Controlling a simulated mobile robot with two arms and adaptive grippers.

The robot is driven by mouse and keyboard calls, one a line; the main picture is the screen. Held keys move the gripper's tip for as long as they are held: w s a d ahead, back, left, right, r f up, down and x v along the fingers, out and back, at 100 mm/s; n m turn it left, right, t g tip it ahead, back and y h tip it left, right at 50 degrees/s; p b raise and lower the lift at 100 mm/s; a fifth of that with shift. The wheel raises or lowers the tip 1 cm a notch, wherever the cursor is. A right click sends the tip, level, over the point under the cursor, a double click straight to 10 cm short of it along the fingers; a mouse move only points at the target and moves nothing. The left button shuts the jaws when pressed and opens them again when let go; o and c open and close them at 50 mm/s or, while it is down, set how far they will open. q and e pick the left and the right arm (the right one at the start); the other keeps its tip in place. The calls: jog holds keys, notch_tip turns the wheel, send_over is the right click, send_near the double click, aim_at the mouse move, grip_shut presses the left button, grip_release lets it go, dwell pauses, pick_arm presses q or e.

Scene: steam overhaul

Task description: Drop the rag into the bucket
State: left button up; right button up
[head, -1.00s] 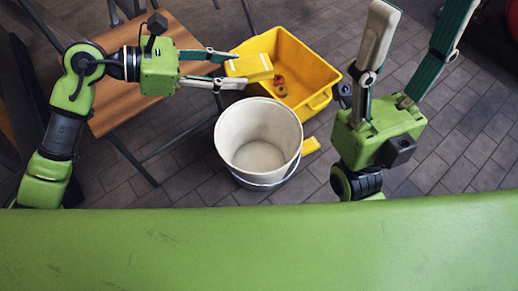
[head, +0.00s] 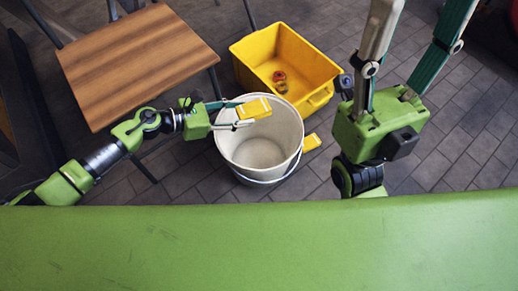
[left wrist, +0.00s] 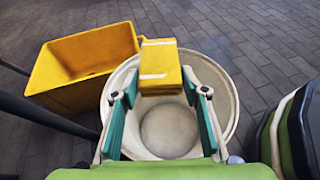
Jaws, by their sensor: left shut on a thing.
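The rag (head: 254,107) is a folded yellow cloth with a white stripe; it also shows in the left wrist view (left wrist: 160,68). My left gripper (head: 240,113) is shut on it and holds it over the far part of the bucket's opening. The bucket (head: 230,158) is white, round and upright on the floor; its inside, empty where visible, also shows beneath the fingers in the left wrist view (left wrist: 170,130). My right gripper (head: 424,20) is open and empty, pointing up the picture to the right of the bucket, its fingertips near the top edge.
A yellow crate (head: 325,95) with small orange items stands just behind the bucket. A small yellow thing (head: 312,142) is beside the bucket's right rim. A wooden-topped table (head: 140,60) stands at the upper left. Tiled floor is clear around the bucket's front.

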pick_arm(q)
jog(key=shift+f+b, duration=0.85)
jog(key=shift+f, duration=0.6)
jog(key=o, duration=1.1)
jog(key=shift+o, duration=0.2)
jog(key=v, duration=1.2)
